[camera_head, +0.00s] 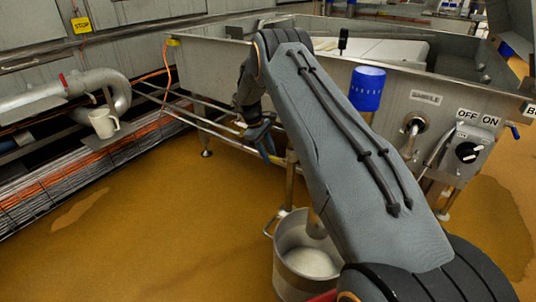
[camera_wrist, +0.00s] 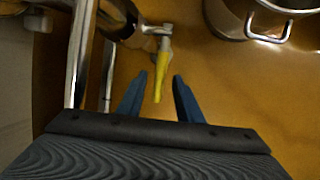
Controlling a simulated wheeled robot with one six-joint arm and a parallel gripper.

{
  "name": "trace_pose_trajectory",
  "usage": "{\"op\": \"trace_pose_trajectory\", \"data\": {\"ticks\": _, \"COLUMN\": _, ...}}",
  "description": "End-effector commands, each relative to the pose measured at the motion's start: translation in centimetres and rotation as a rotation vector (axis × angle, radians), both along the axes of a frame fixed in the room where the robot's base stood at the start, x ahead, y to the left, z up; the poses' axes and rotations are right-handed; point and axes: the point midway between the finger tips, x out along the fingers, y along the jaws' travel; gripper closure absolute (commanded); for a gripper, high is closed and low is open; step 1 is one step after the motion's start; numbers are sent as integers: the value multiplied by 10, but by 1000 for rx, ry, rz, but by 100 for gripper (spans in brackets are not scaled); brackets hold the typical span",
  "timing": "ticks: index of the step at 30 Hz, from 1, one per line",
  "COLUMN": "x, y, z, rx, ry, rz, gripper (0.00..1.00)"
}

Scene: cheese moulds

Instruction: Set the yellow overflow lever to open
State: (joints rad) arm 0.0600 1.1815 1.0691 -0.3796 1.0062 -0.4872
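The yellow overflow lever (camera_wrist: 161,70) shows in the wrist view, hanging from a pale metal valve fitting (camera_wrist: 156,30) on a pipe and pointing down the picture. My gripper (camera_wrist: 159,82) is open, with one blue finger on each side of the lever. The lever's free end lies between the fingers, with gaps on both sides; I cannot tell its depth relative to the fingertips. In the head view my gripper (camera_head: 262,137) is low beside the tank's near side, partly behind my arm. I cannot make out the lever clearly there.
A steel pot (camera_head: 307,262) stands on the ochre floor below the tank; its rim and handle show in the wrist view (camera_wrist: 268,30). The steel tank (camera_head: 215,62) has rails beneath. Floor at the left is clear.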

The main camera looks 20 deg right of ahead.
Motion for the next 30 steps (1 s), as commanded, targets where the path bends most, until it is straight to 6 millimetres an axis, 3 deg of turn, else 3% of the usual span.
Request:
{"op": "trace_pose_trajectory", "data": {"ticks": 8, "x": 1, "y": 3, "z": 7, "rx": 0, "ry": -2, "rz": 2, "gripper": 68}}
{"op": "trace_pose_trajectory", "data": {"ticks": 22, "x": 7, "y": 23, "z": 70, "rx": 0, "ry": -1, "rz": 0, "gripper": 68}}
{"op": "trace_pose_trajectory", "data": {"ticks": 30, "x": 7, "y": 25, "z": 74, "rx": 0, "ry": 0, "rz": 0, "gripper": 68}}
